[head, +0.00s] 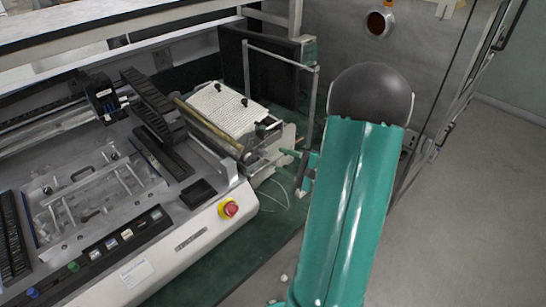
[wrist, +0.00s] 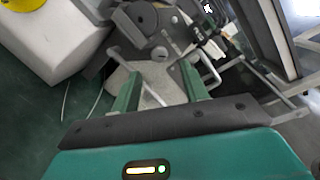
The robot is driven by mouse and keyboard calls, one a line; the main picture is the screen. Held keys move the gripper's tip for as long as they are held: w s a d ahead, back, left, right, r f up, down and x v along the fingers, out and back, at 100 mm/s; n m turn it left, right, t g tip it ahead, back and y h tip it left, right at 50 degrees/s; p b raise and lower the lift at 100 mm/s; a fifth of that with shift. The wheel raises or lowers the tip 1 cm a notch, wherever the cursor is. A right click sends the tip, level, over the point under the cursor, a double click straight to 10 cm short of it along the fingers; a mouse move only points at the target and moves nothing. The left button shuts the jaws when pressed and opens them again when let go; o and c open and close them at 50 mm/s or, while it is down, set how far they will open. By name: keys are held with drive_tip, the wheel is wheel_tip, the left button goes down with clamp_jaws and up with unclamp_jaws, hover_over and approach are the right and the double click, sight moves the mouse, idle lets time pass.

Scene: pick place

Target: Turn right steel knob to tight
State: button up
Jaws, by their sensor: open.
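In the wrist view, a small round steel knob (wrist: 160,53) sits on the end of a grey metal bracket, just beyond and between my fingertips. I cannot tell for sure whether it is the right steel knob. My gripper (wrist: 158,72) is open, its two green fingers spread, with nothing visible held between them. In the head view my gripper (head: 284,164) is partly hidden by my arm and points left at the metal end of the machine (head: 262,158). The knob cannot be made out there.
A red stop button (head: 229,209) with a yellow base is on the machine's front corner. A thin metal frame (head: 280,60) stands close behind my gripper. The grey floor (head: 480,200) at right is clear.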

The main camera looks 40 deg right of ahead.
drive_tip(key=v, duration=0.7)
drive_tip(key=shift+s, duration=0.35)
drive_tip(key=w+a+r+n+g+y, duration=0.15)
drive_tip(key=a+n+g, duration=0.25)
drive_tip(key=a, duration=0.4)
drive_tip(key=w+a+r+n+g+y, duration=0.1)
drive_tip(key=a+r+n+g+y, duration=0.15)
drive_tip(key=a, duration=0.55)
drive_tip(key=w+a+r+n+g+y, duration=0.1)
drive_tip(key=a+r+n+g+y, duration=0.2)
drive_tip(key=a, duration=0.4)
drive_tip(key=s+a+r+n+g+h, duration=0.1)
drive_tip(key=s+a+r+n+h, duration=0.5)
drive_tip(key=a+n+h, duration=0.4)
drive_tip(key=shift+s+a+r+n+h, duration=0.35)
drive_tip(key=shift+a+r+n+h, duration=0.05)
drive_tip(key=shift+r+n, duration=0.45)
drive_tip(key=shift+g, duration=0.25)
drive_tip(key=shift+c, duration=0.5)
